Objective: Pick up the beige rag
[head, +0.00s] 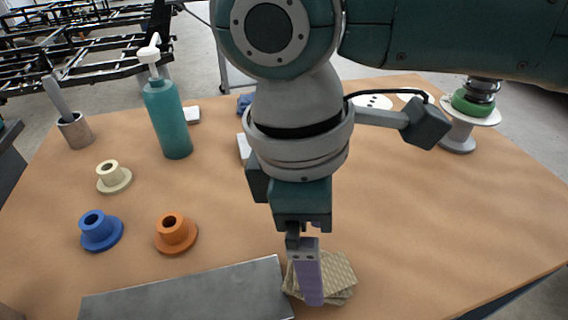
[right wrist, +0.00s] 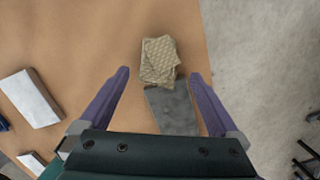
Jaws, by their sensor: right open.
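The beige rag (head: 338,273) lies folded on the table near its front edge, at the right end of a grey metal plate. In the right wrist view the rag (right wrist: 158,60) sits ahead of and between the two purple fingers, touching or overlapping the plate's end. My right gripper (right wrist: 160,90) is open, with nothing between its fingers. In the head view my right gripper (head: 312,300) points down over the rag, and one finger hides part of it. I cannot tell the height of the fingers above the rag. My left gripper is not in view.
The grey plate (head: 190,292) lies left of the rag. Orange (head: 176,233), blue (head: 100,230) and cream (head: 113,177) flanged bushings stand farther left, with a teal pump bottle (head: 168,115) behind. A spring stand (head: 460,125) is at the back right. The table's right side is clear.

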